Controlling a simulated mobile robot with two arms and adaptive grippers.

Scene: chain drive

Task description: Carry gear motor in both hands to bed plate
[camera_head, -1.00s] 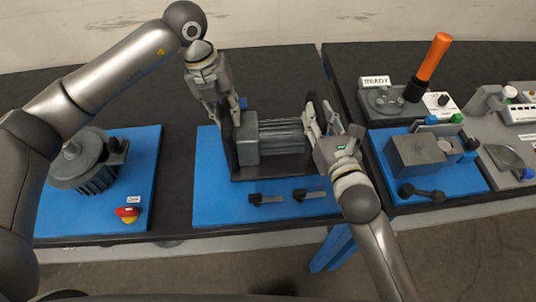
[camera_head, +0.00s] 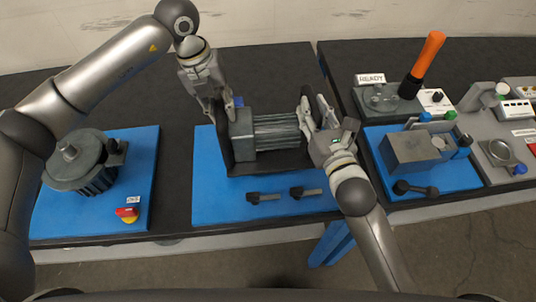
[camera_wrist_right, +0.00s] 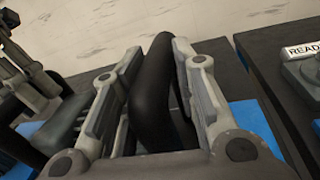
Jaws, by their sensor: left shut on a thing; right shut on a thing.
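The gear motor is a grey block (camera_head: 241,135) with a ribbed grey body (camera_head: 277,132), seated in a black carrier (camera_head: 262,168) with an upright at each end. My left gripper (camera_head: 227,104) is shut on the left upright. My right gripper (camera_head: 316,112) is shut on the right upright. In the right wrist view, the black upright (camera_wrist_right: 152,90) stands between the two fingers (camera_wrist_right: 150,62). The carrier appears level over the back part of the middle blue plate (camera_head: 225,207), which looks like the bed plate. I cannot tell whether it touches the plate.
Two black clamps (camera_head: 263,197) lie along the plate's front. At left, a finned motor-like unit (camera_head: 88,165) and a red-yellow switch (camera_head: 127,214) stand on another blue plate. At right are a grey block (camera_head: 412,150), a dumbbell-shaped part (camera_head: 415,188) and an orange-handled tool (camera_head: 425,62).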

